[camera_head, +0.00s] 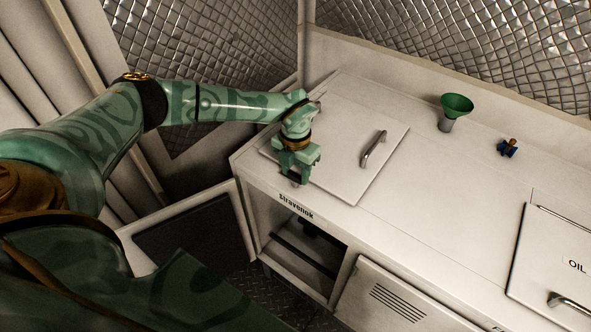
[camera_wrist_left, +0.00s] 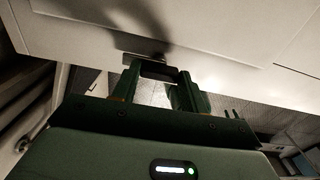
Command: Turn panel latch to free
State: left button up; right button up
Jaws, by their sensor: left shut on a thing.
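My left gripper (camera_head: 297,172) reaches down over the front edge of the white lid panel (camera_head: 335,140) on the left of the counter. Its jaws are shut on a small metal piece, apparently the panel latch (camera_head: 296,183), at the panel's front edge. In the left wrist view, the two fingers of my left gripper (camera_wrist_left: 160,72) reach a small metal strip of the latch (camera_wrist_left: 143,58) on the pale surface. The fingers hide most of the latch, so its angle is unclear. My right gripper is out of view.
The panel has a metal handle (camera_head: 373,149). An OIL lid (camera_head: 557,262) is at far right. Below the counter front is an open compartment (camera_head: 305,250). The middle counter is clear.

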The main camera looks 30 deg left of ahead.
aim_at(296, 174)
pick_arm(q)
jog(key=shift+w+r, duration=0.15)
jog(key=o, duration=1)
notch_tip(296, 174, up, 16)
jog(key=shift+r+b, duration=0.1)
jog(key=shift+b, duration=0.6)
